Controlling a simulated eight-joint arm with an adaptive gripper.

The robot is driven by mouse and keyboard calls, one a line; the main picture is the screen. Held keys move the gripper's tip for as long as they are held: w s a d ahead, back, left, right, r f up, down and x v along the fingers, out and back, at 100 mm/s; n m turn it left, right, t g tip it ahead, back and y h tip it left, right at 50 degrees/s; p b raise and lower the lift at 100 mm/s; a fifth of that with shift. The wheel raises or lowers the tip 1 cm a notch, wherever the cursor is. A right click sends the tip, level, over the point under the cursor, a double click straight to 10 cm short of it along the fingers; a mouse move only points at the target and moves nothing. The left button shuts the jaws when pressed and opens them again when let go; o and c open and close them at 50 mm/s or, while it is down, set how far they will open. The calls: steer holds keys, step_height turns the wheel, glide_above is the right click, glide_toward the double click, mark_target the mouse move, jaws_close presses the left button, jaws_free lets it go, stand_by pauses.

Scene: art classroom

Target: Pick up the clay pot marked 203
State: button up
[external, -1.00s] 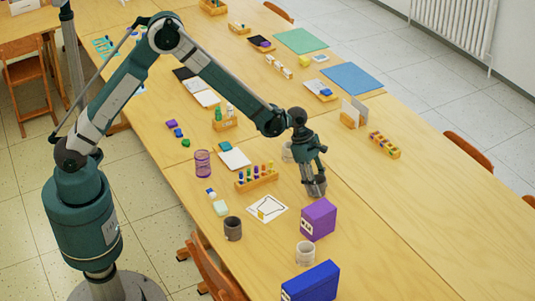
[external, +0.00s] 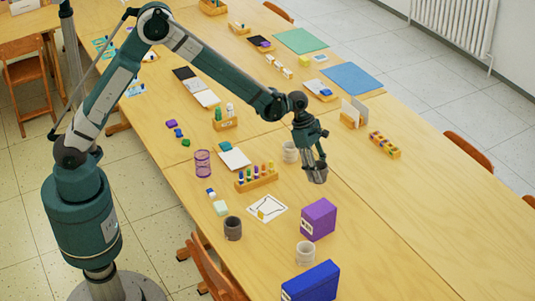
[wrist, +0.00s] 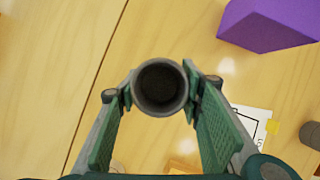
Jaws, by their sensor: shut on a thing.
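My gripper (external: 315,160) is shut on a dark grey clay pot (wrist: 160,88), which it holds upright above the table. In the external view this held pot (external: 317,173) hangs at the fingertips, clear of the wood. Its marking cannot be read in either view. A light grey pot (external: 290,151) stands just left of and behind my gripper. A dark brown-grey pot (external: 233,228) stands near the front left, and a pale pot (external: 305,252) stands in front of the purple box. No number is legible on these pots.
A purple box (external: 318,219) stands in front of my gripper, and a blue box (external: 311,283) nearer. A wooden rack of coloured pegs (external: 257,179), a drawing sheet (external: 267,208) and a purple mesh cup (external: 202,163) lie to the left. The table right of my gripper (external: 420,220) is clear.

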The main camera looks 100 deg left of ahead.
mark_target(320, 165)
steer(key=shift+r, duration=1.5)
steer(key=shift+d, duration=0.1)
